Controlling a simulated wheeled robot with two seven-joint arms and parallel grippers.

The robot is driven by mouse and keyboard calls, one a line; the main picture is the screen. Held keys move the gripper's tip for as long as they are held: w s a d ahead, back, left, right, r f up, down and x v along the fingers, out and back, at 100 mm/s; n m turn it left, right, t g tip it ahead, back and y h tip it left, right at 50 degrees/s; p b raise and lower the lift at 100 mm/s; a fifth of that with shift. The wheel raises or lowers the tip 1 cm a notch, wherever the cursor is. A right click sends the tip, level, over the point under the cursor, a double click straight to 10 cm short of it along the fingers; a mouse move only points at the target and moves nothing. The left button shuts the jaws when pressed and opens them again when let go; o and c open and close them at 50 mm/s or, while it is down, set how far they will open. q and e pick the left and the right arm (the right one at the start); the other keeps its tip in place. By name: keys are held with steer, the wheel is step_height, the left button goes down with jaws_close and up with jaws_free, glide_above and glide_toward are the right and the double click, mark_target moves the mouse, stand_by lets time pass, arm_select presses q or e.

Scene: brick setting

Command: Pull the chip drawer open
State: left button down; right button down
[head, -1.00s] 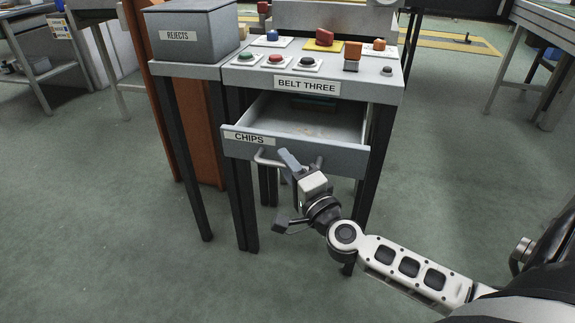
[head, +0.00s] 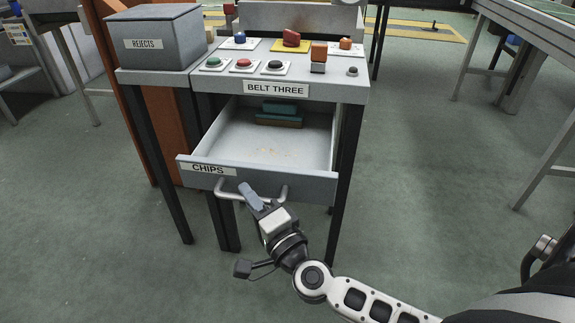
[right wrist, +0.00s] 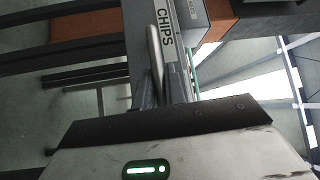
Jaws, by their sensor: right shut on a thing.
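The chip drawer (head: 262,187) is a grey drawer labelled CHIPS under the BELT THREE table top. It stands well open, and its inside shows, with a teal and brown block-like thing (head: 279,114) at the back. A pale bar handle (head: 228,192) runs along its front. My right gripper (head: 252,195) is at the handle and shut on it. In the right wrist view the fingers (right wrist: 162,90) close around the pale handle bar (right wrist: 153,50) beside the CHIPS label. My left gripper is not in view.
The table top (head: 345,90) carries several coloured buttons and small blocks. A grey REJECTS bin (head: 155,45) stands on the left stand. An orange-brown panel (head: 158,130) is behind its legs. Another table (head: 540,50) stands at the right.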

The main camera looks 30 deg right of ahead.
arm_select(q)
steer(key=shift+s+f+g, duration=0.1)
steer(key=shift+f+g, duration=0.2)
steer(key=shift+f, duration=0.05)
arm_select(e)
steer(key=s+a, duration=0.3)
steer(key=shift+s, duration=0.25)
steer(key=c, duration=1.5)
jaws_free()
steer(key=shift+o, duration=0.2)
